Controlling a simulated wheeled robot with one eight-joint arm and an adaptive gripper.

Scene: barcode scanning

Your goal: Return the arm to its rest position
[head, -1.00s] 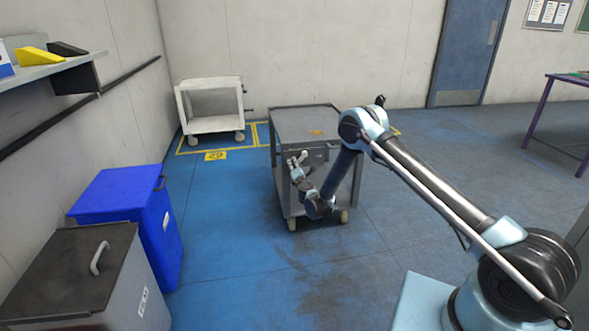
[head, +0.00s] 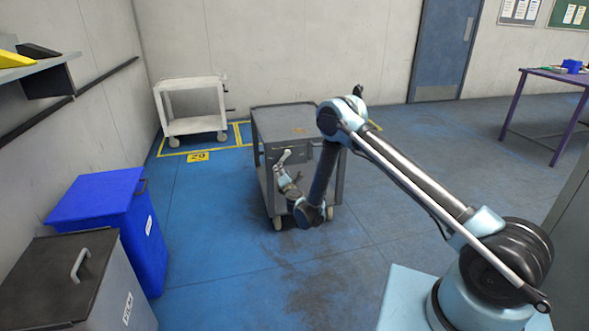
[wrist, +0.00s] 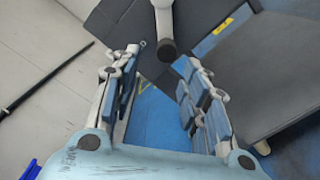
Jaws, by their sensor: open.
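My arm (head: 415,185) reaches from its base at the lower right toward the middle of the head view, with its elbow raised and its forearm bent down. My gripper (head: 284,168) is at the end of the forearm, in front of the grey cart as seen from the head. In the wrist view my gripper (wrist: 163,88) has its two padded fingers spread apart, with nothing between them. Whether it touches the cart cannot be told.
A grey cart (head: 285,121) stands behind my forearm. A blue bin (head: 105,208) and a grey bin (head: 60,275) stand at the left under a shelf (head: 30,68). A white cart (head: 190,105) is by the back wall. A purple table (head: 545,78) is at the right. Floor between is clear.

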